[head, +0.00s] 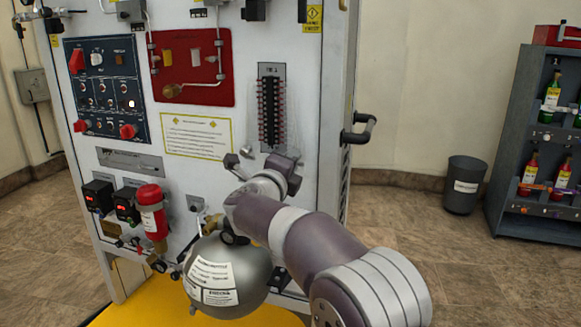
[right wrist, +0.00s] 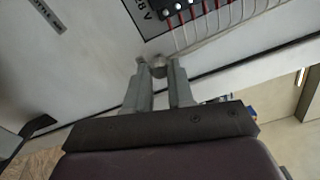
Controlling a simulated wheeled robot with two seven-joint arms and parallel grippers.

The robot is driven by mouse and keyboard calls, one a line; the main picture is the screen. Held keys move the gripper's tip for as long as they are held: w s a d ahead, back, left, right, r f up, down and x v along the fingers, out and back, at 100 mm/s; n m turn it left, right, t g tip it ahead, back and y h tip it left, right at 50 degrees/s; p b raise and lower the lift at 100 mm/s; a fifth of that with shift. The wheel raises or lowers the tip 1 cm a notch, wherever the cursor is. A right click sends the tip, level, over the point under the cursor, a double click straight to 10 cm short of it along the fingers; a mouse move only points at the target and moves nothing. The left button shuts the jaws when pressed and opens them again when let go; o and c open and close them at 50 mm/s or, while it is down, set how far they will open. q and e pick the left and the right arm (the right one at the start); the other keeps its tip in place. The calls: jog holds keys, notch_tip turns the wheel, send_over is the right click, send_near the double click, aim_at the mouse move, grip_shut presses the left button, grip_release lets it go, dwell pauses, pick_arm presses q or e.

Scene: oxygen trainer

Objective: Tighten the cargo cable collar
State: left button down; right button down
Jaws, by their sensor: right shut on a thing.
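The cargo cable collar (right wrist: 158,68) appears to be the small round grey piece between my right gripper's fingertips in the right wrist view. Pale cables run from it up to a dark connector strip (right wrist: 190,12). My right gripper (right wrist: 159,74) is shut on this piece, with one finger on each side. In the head view my right gripper (head: 284,158) is at the panel just below the connector strip (head: 271,108); its fingertips and the collar are hidden or too small to make out. I cannot tell how tight the collar is. My left gripper is not in view.
The white panel (head: 199,178) carries a switch board (head: 105,88), a red plate (head: 192,67) and a red cylinder (head: 151,215). A handle (head: 358,130) juts from the panel's right side. Floor is clear at right before the bin (head: 464,185).

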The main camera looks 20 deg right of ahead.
jog(key=shift+f, duration=0.15)
jog(key=c, duration=1)
grip_release()
jog(key=p+v, duration=0.2)
jog(key=v, duration=1)
jog(key=shift+s+a, duration=0.25)
jog(key=shift+s, duration=0.05)
